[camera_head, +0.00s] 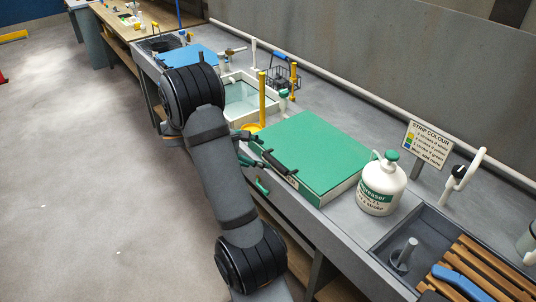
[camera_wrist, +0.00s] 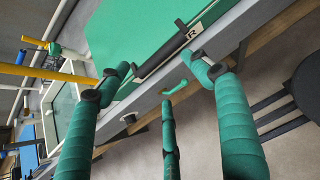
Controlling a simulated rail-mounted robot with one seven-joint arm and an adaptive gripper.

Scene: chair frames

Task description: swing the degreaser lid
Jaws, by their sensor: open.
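The degreaser lid (camera_head: 312,150) is a flat green panel lying closed on a pale box set in the grey bench. A black bar handle (camera_head: 280,162) runs along its front left edge, beside a partly readable label. The lid (camera_wrist: 125,35) and the handle (camera_wrist: 163,53) also show in the wrist view. My gripper (camera_head: 253,160) is at the lid's near left corner, by the handle's end. In the wrist view its green fingers (camera_wrist: 160,78) are spread apart with nothing held between them. I cannot tell whether any finger touches the handle.
An open basin (camera_head: 240,100) with yellow posts lies left of the lid. A white degreaser bottle (camera_head: 380,188) with a green cap and a sign (camera_head: 428,143) stand to the right. A sink with a wooden rack (camera_head: 475,262) lies nearer right. The floor (camera_head: 80,170) at left is clear.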

